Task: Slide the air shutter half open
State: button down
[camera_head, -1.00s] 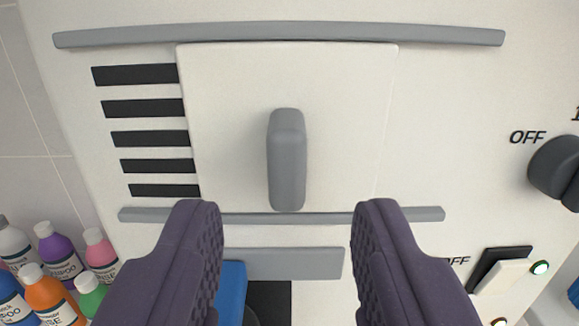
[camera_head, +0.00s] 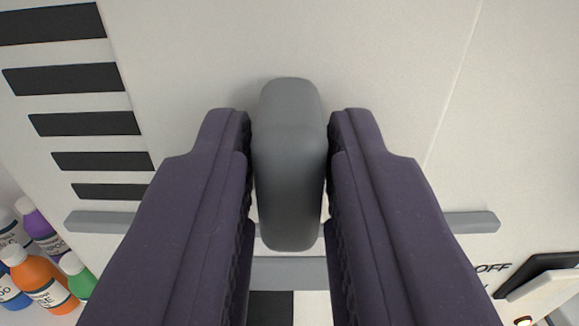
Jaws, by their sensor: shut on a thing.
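The air shutter (camera_head: 190,60) is a flat white panel filling the upper middle of the view. Its grey upright handle (camera_head: 289,150) stands out from it in the centre. My gripper (camera_head: 290,135) is shut on the handle, with one dark purple finger on each side of it. Black vent slots (camera_head: 85,123) lie uncovered to the left of the shutter's left edge. The lower grey rail (camera_head: 470,222) runs behind my fingers. The upper rail is out of view.
Several bottles, among them an orange one (camera_head: 40,280), stand at the lower left. A black and white rocker switch (camera_head: 540,285) with an OFF label is at the lower right. A grey bar (camera_head: 290,272) lies below the lower rail.

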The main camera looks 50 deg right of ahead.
jog(key=shift+w, duration=0.1)
jog(key=shift+w+a, duration=0.2)
jog(key=c, duration=1)
grip_release()
jog(key=shift+c, duration=0.2)
jog(key=shift+a, duration=0.1)
jog(key=v, duration=0.7)
jog(key=shift+s+a, duration=0.25)
